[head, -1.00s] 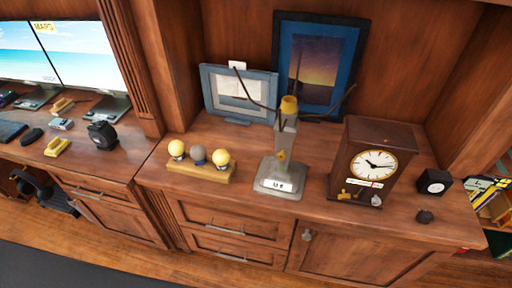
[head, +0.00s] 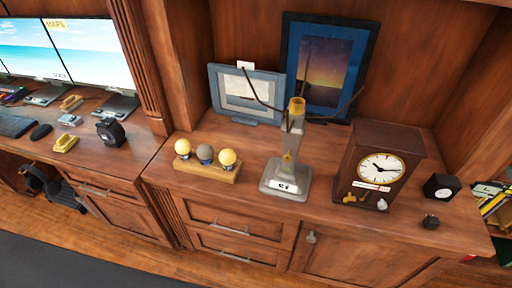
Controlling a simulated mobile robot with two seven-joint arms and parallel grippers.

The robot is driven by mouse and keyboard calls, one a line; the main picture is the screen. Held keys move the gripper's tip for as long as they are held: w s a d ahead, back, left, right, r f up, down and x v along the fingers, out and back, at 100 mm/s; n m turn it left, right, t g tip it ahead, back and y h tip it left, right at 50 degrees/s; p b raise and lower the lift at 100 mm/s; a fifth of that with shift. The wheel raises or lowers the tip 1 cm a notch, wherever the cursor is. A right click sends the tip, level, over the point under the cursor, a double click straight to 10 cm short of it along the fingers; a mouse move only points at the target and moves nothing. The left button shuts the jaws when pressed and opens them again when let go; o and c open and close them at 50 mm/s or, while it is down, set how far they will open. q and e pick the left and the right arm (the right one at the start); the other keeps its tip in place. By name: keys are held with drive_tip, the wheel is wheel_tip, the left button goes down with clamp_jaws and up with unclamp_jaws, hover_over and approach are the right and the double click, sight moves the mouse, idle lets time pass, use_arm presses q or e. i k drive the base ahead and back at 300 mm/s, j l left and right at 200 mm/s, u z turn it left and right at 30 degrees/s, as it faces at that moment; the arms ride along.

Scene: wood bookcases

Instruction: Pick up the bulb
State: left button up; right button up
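Three round bulbs stand in a row on a wooden block (head: 208,172) on the cabinet top in the head view. The left bulb (head: 183,147) is pale yellow, the middle bulb (head: 205,153) is grey, and the right bulb (head: 228,158) is pale yellow. All three are upright and look seated in the block. Neither of my grippers is in view.
A grey stand with dark branching arms (head: 288,165) is right of the block. Framed pictures (head: 245,98) lean behind. Monitors (head: 95,55) are at left. Little room separates block and stand.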

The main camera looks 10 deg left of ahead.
sight(183, 146)
drive_tip(key=j+z, duration=0.2)
drive_tip(key=j, duration=0.55)
drive_tip(key=j+z, duration=0.25)
drive_tip(key=j, duration=0.55)
drive_tip(key=k+j+z, duration=0.2)
drive_tip(key=j, duration=0.55)
drive_tip(key=i, duration=0.1)
